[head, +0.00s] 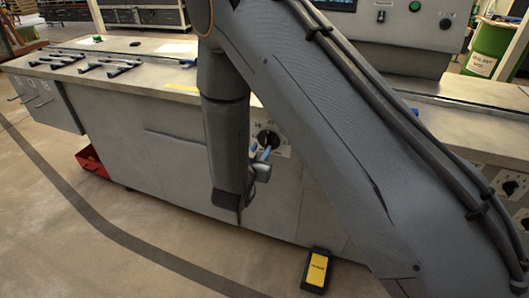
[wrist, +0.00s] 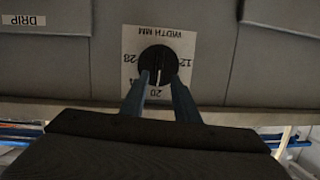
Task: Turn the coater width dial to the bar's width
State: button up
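The width dial (head: 268,137) is a round black knob on a white plate on the grey machine's front. In the wrist view, the dial (wrist: 158,60) shows upside down with "WIDTH MM", 12, 20 and 28 readable; another number is partly hidden by a finger. Its white pointer line points at 20. My gripper (wrist: 158,76) has two blue fingers apart, with their tips overlapping the dial's edge in the picture; contact cannot be told. In the head view, my gripper (head: 261,152) is just below the dial. I cannot tell which item is the bar.
Several dark tools (head: 110,67) lie on the machine's top at left. A red bin (head: 88,158) and a yellow-and-black pedal (head: 317,270) are on the floor. More dials (head: 509,187) are at far right. A "DRIP" label (wrist: 22,20) is beside the dial panel.

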aim_at(266, 144)
jog(key=shift+w+d+f+t+h, duration=0.2)
jog(key=shift+w+f+t+h, duration=0.15)
jog(key=shift+w, duration=0.45)
jog(key=shift+w+d+f+t+h, duration=0.3)
jog(key=shift+w+t, duration=0.1)
jog(key=shift+w, duration=0.4)
jog(key=shift+w+d+f+t+h, duration=0.15)
jog(key=shift+w+f+t+h, duration=0.2)
jog(key=shift+w, duration=0.45)
grip_shut()
